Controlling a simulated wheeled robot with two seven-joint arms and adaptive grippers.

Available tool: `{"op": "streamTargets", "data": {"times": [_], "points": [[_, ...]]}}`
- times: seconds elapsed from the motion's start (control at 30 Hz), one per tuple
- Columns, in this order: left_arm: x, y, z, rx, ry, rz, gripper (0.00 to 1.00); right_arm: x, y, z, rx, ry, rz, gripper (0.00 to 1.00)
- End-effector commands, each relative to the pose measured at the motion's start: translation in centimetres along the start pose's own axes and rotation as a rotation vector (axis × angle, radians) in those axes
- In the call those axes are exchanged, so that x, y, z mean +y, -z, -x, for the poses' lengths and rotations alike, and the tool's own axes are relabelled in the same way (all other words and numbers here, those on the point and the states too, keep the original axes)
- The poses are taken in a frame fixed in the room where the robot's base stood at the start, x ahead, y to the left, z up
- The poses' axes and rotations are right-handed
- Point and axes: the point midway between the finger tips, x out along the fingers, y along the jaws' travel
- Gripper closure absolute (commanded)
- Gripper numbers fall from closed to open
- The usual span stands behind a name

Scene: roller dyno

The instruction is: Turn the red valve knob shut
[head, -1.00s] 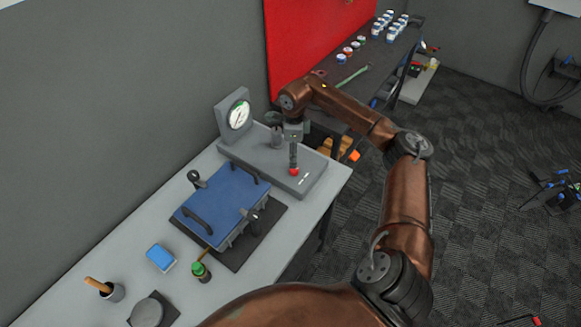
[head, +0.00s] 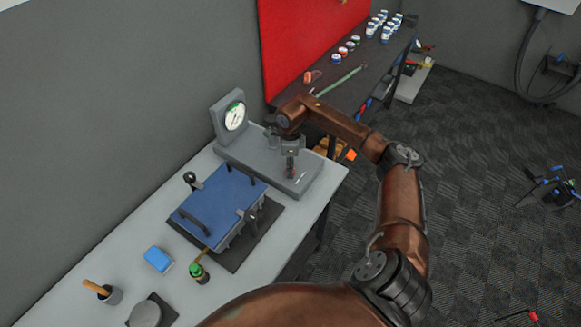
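The red valve knob (head: 291,175) sits on the grey gauge stand (head: 305,185) on the bench, near the right end of the stand. Only a little red shows, because my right gripper (head: 290,172) covers most of it from above. The gripper points down with its fingertips at the knob. I cannot tell whether the fingers are closed on it. A round dial gauge (head: 235,116) stands upright at the left back of the stand. My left gripper is not in view.
A blue case (head: 220,205) lies on a dark mat in front of the stand. A dark shelf (head: 340,92) with jars lies behind my arm.

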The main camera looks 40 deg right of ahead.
Motion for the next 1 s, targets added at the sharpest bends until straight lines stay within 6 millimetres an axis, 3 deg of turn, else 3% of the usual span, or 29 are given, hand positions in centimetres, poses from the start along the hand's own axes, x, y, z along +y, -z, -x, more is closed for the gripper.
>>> {"op": "streamTargets", "data": {"times": [0.43, 0.77, 1.0], "points": [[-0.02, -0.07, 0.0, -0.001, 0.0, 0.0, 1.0, 0.0, -0.02, 0.02, 0.0, 0.0, 0.0, 0.98], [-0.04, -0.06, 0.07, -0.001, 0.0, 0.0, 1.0, -0.05, 0.0, 0.1, 0.0, 0.001, -0.049, 0.98], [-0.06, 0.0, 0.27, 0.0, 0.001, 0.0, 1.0, -0.11, 0.0, 0.19, -0.001, 0.002, -0.201, 0.98]]}}
